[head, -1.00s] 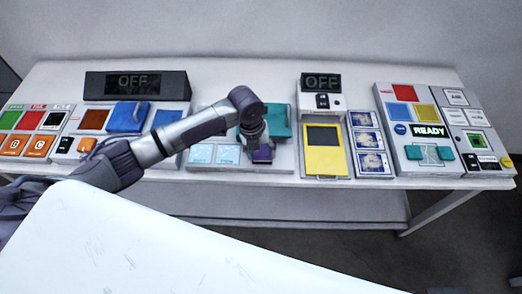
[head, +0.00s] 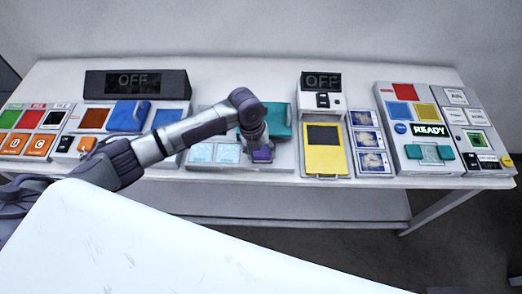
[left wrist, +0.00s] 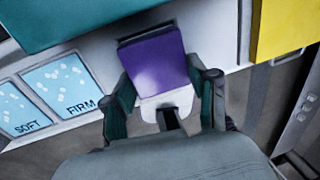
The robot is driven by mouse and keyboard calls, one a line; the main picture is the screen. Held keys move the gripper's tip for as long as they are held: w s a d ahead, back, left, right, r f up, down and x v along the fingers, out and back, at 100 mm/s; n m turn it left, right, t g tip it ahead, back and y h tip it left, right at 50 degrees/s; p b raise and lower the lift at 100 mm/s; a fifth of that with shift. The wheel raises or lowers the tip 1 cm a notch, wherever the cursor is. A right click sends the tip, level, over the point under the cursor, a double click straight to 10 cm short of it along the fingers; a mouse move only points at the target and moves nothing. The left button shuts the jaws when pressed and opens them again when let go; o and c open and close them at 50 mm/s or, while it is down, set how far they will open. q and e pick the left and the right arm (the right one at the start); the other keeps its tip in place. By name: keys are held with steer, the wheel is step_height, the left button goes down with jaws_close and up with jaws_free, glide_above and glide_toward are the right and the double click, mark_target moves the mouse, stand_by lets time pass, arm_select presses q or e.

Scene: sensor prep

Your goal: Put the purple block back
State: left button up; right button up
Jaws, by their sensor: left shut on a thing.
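The purple block (head: 261,156) is at the front right of the pale panel (head: 282,167) in the middle of the table. My left gripper (head: 259,147) reaches down onto it from above and hides part of it. In the left wrist view the purple block (left wrist: 157,57) sits between the two dark green-padded fingers of my left gripper (left wrist: 166,95), which is shut on it. A white piece with a dark notch shows just below the block there. I cannot tell whether the block touches the panel. My right gripper is not in view.
A teal block (head: 281,122) stands just behind the gripper. Two light-blue pads, SOFT (left wrist: 25,109) and FIRM (left wrist: 62,84), lie to the left. A yellow panel (head: 325,162) is close on the right. A white surface (head: 150,250) fills the foreground.

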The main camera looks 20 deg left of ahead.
arm_select(q)
steer(key=shift+f, duration=0.2)
stand_by(0.6)
steer(key=o, duration=1.6)
steer(key=shift+r, duration=0.1)
steer(key=shift+r+p, duration=3.6)
steer(key=shift+r, duration=0.4)
steer(key=shift+f, duration=0.1)
